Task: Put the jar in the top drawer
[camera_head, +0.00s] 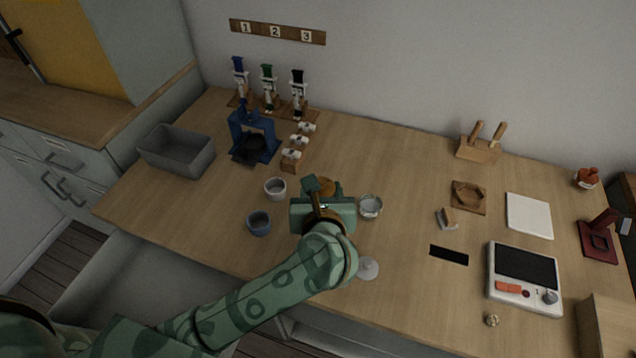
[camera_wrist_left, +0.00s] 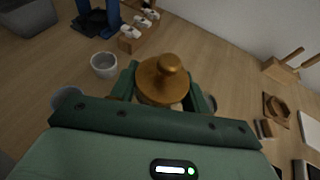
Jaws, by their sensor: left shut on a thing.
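The jar (camera_wrist_left: 163,80) has a golden-brown lid with a round knob. My left gripper (camera_wrist_left: 160,95) is shut on it, with a green finger on either side. The jar's body is mostly hidden below the lid and behind the gripper. In the head view, a bit of the brown lid (camera_head: 327,186) shows just beyond my left gripper (camera_head: 322,194), over the middle of the counter. Grey drawer fronts with handles (camera_head: 62,160) stand at the far left and look shut. A pale grey surface (camera_head: 110,285) lies below the counter's front edge; I cannot tell whether it is an open drawer.
A white cup (camera_head: 275,189), a blue-grey cup (camera_head: 259,223) and a glass bowl (camera_head: 370,206) stand close around the gripper. A grey bin (camera_head: 177,150) and a blue press (camera_head: 252,138) stand to the left. A scale (camera_head: 525,278) is at the right.

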